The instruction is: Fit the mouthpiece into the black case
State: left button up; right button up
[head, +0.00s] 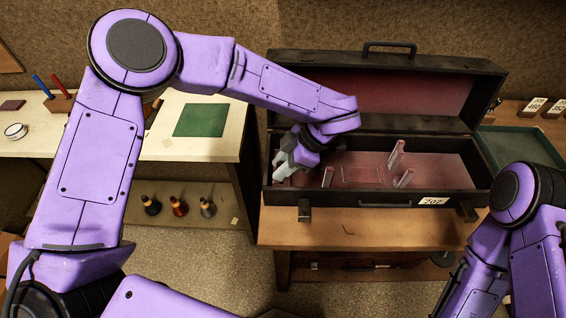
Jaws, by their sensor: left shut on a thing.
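The black case (478,190) stands open on a wooden bench, its lid (490,85) raised at the back. Its inside is reddish, with several pinkish upright pegs (396,158) and a faint rectangular outline (362,174) on its floor. My left gripper (281,172) points down inside the left end of the case. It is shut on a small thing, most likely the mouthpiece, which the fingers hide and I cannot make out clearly. I cannot tell whether that thing touches the case floor. My right arm is at the lower right; its gripper is out of view.
A pale bench with a green mat (200,120) stands to the left, with several bottles (180,207) on a shelf below. A green tray (520,145) lies right of the case, near number cards (535,105). The case front carries a label (432,202).

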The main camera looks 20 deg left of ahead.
pick_arm(q)
jog(key=shift+f, duration=0.55)
jog(key=o, duration=1.1)
jog(key=shift+f, duration=0.1)
jog(key=shift+w+d+r+b, duration=0.2)
jog(key=shift+d+r+b, duration=0.05)
jog(key=shift+r+b, duration=0.15)
jog(key=b+v, duration=0.1)
jog(key=v, duration=0.8)
jog(key=shift+w+d+r, duration=0.1)
jog(key=shift+d+r, duration=0.05)
jog(key=shift+r, duration=0.1)
